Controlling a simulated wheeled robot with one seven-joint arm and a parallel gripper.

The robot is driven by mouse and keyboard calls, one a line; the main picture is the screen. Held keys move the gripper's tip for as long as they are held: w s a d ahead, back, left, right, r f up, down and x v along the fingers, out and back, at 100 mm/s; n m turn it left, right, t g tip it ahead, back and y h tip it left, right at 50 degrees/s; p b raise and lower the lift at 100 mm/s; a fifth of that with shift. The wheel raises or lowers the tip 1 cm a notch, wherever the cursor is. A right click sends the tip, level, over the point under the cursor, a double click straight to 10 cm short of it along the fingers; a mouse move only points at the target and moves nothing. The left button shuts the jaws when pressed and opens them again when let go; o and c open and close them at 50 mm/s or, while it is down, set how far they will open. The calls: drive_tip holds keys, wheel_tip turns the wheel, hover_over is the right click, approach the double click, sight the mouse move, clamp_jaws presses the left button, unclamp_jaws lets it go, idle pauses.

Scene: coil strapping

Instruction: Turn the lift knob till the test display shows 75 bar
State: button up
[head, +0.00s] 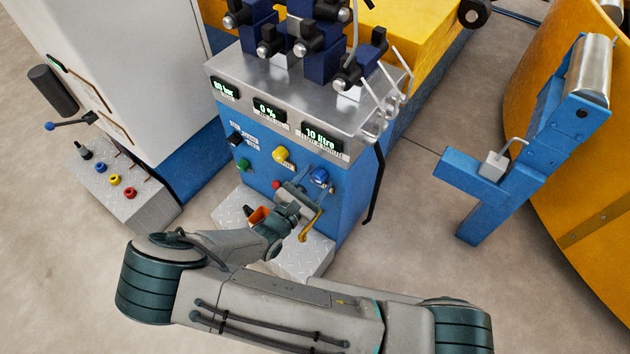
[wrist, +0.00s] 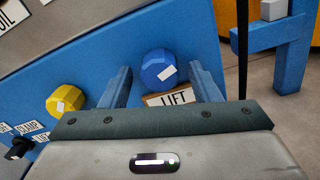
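The lift knob (wrist: 158,68) is blue and faceted with a white mark, above a LIFT label (wrist: 177,97). It also shows on the blue front panel in the head view (head: 319,176). My gripper (wrist: 159,72) is open, one finger on each side of the knob. In the head view my gripper (head: 303,186) is in front of the panel. The bar display (head: 225,88) seems to read 80 or 88 bar; the digits are small.
A yellow knob (wrist: 66,101) sits left of the lift knob. Other displays read 0 % (head: 268,109) and 10 litre (head: 320,138). Levers and valve blocks (head: 322,55) stand on top of the cabinet. A blue stand (head: 480,190) is to the right, with clear floor between.

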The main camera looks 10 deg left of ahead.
drive_tip(key=p+v, duration=0.1)
drive_tip(key=v, duration=1.3)
drive_tip(key=shift+w, duration=0.15)
drive_tip(key=w+d+r+m+g+h+p, duration=0.1)
drive_tip(key=w+d+r+m+g+p, duration=0.25)
drive_tip(key=d+r+m+g, duration=0.65)
drive_tip(key=w+d+r+m+g+h+p, duration=0.1)
drive_tip(key=w+d+r+m+g+p, duration=0.1)
drive_tip(key=d+r+m+g+p, duration=0.65)
drive_tip(key=s+d+r+m+t+y+p, duration=0.1)
drive_tip(key=s+d+r+m+y+p, duration=0.1)
drive_tip(key=r, duration=0.7)
drive_tip(key=s+d+r+m+t+y+p, duration=0.2)
drive_tip(key=d+r+m+y, duration=0.2)
drive_tip(key=r, duration=0.5)
drive_tip(key=s+d+r+m+t+y+p, duration=0.1)
drive_tip(key=s+d+r+m+y+p, duration=0.1)
drive_tip(key=d+r+m, duration=0.2)
drive_tip(key=d+r, duration=0.3)
drive_tip(key=r, duration=0.2)
drive_tip(key=shift+r+t+y, duration=0.35)
drive_tip(key=shift+r+y, duration=0.05)
